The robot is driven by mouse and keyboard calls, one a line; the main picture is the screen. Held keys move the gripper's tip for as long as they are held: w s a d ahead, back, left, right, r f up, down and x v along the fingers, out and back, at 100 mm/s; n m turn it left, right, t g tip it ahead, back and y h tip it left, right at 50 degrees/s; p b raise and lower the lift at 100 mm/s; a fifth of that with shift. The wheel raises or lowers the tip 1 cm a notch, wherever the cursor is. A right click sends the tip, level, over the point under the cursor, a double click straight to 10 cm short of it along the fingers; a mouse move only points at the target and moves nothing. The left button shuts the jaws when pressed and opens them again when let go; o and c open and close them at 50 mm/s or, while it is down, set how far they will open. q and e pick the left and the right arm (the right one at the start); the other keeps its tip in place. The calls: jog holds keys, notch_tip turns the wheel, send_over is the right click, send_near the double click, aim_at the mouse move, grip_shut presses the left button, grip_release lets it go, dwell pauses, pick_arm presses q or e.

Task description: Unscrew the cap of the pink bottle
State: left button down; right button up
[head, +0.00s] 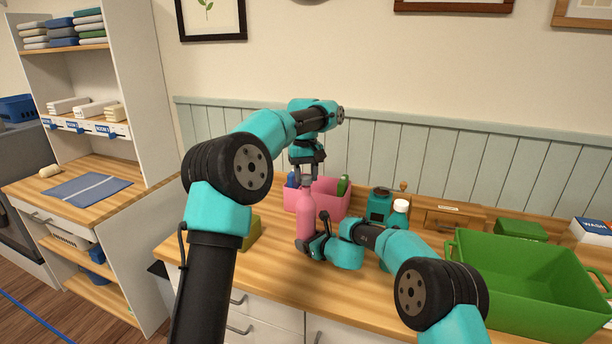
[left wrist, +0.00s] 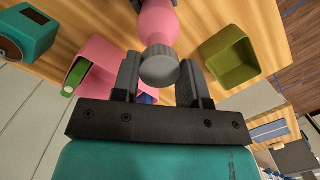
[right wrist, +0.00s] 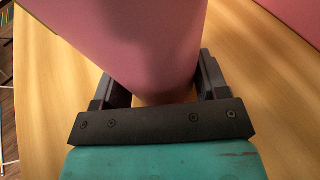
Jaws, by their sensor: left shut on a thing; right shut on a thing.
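The pink bottle (head: 305,218) stands upright on the wooden counter. Its grey cap (left wrist: 160,66) is at the top of the bottle in the left wrist view, where the pink neck (left wrist: 157,25) shows beyond it. My left gripper (head: 307,166) comes down from above and is shut on the cap, one finger on each side. My right gripper (head: 313,244) is low at the counter and shut on the bottle's body, which fills much of the right wrist view (right wrist: 130,45). The head view shows the cap poorly, as my left fingers cover it.
A pink bin (head: 330,199) stands right behind the bottle. An olive container (head: 251,234) is to its left. A teal box (head: 379,206) and a white-capped bottle (head: 400,214) stand to the right, before a wooden box (head: 455,219). A large green crate (head: 515,310) fills the right front.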

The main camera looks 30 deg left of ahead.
aim_at(306, 176)
pick_arm(q)
jog(key=shift+r, duration=0.1)
pick_arm(e)
jog(key=shift+s+f, duration=0.1)
jog(key=shift+f, duration=0.3)
pick_arm(q)
jog(key=shift+r, duration=2.95)
pick_arm(e)
jog(key=o, duration=1.6)
jog(key=shift+r, duration=0.2)
jog(key=shift+d, duration=0.1)
jog(key=shift+d+r, duration=0.3)
jog(key=shift+d, duration=0.25)
jog(key=v, duration=1)
jog(key=shift+s+d+r, duration=0.15)
jog(key=shift+s+d, duration=0.1)
